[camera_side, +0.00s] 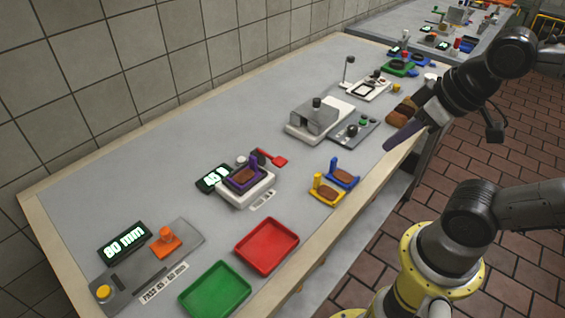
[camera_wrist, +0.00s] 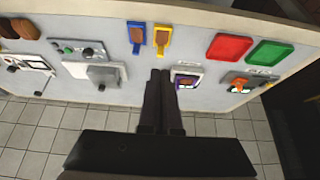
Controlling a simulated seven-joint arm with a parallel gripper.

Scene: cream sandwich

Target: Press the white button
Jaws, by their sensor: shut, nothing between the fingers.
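A small white round knob (camera_side: 241,160), which looks like the white button, sits at the back of a white device (camera_side: 247,191) with a lit display (camera_side: 213,179). A purple holder (camera_side: 232,180) with a brown slab stands on the device, just in front of the knob. The white device also shows in the wrist view (camera_wrist: 178,73), right of my fingertips, but I cannot make out the knob there. My gripper (camera_side: 388,148) is shut and empty above the table's front right edge, well away from the white device. Its shut fingers also show in the wrist view (camera_wrist: 160,72).
Blue (camera_side: 344,175) and yellow (camera_side: 327,191) holders with brown slabs lie near the front edge. Red (camera_side: 267,246) and green (camera_side: 215,291) trays are at the lower left. A grey-and-white machine (camera_side: 316,123) stands behind. A red scoop-like piece (camera_side: 272,158) lies beside the white device.

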